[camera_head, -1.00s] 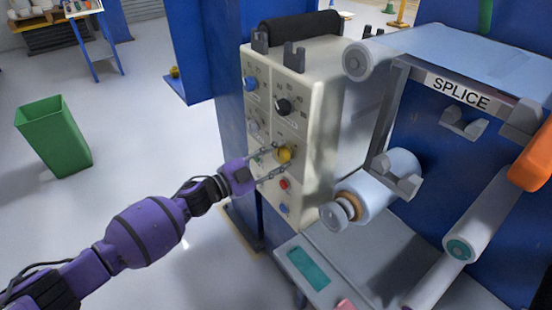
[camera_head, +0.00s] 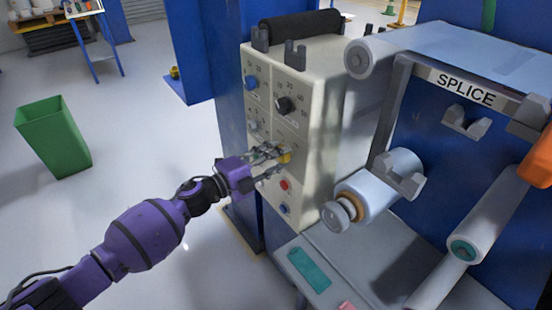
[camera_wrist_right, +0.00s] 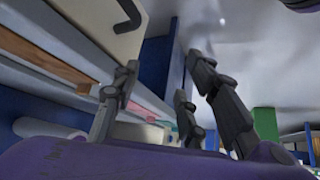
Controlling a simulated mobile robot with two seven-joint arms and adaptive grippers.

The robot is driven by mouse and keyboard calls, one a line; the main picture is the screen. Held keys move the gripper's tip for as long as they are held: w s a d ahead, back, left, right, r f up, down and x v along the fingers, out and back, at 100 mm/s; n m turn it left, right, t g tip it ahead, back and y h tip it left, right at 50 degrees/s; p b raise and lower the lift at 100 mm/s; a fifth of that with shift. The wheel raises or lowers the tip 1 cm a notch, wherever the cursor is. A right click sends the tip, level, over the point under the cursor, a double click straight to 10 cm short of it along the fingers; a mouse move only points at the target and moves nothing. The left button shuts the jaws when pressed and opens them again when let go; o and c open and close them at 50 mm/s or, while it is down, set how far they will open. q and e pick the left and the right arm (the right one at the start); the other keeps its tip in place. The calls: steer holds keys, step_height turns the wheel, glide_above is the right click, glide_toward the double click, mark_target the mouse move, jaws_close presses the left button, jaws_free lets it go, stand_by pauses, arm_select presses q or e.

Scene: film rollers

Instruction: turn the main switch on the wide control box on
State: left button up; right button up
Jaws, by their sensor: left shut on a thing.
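The wide control box (camera_head: 326,115) is cream coloured, and its front panel faces left in the head view. A yellow knob (camera_head: 286,157) sits on the right half of the panel. My left gripper (camera_head: 277,155) is at the panel and shut on the yellow knob, its fingers partly covering it. Whether this knob is labelled as the main switch is too small to read. In the right wrist view, my right gripper (camera_wrist_right: 160,85) is open and empty, with its fingers well apart.
A black knob (camera_head: 283,105) and a blue knob (camera_head: 251,83) are above my left gripper; a red button (camera_head: 285,184) and a blue button (camera_head: 285,208) are below it. A film roller (camera_head: 379,187) juts out at the right. A green bin (camera_head: 53,140) stands on open floor.

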arm_select(q)
steer(key=shift+s+d+f, duration=0.1)
steer(key=shift+s+f, duration=0.15)
steer(key=shift+f, duration=0.2)
steer(key=o, duration=1.1)
steer(key=shift+w+r, duration=0.1)
steer(key=shift+r, duration=0.05)
steer(key=shift+r, duration=0.1)
steer(key=v, duration=1.2)
steer(key=shift+w, duration=0.1)
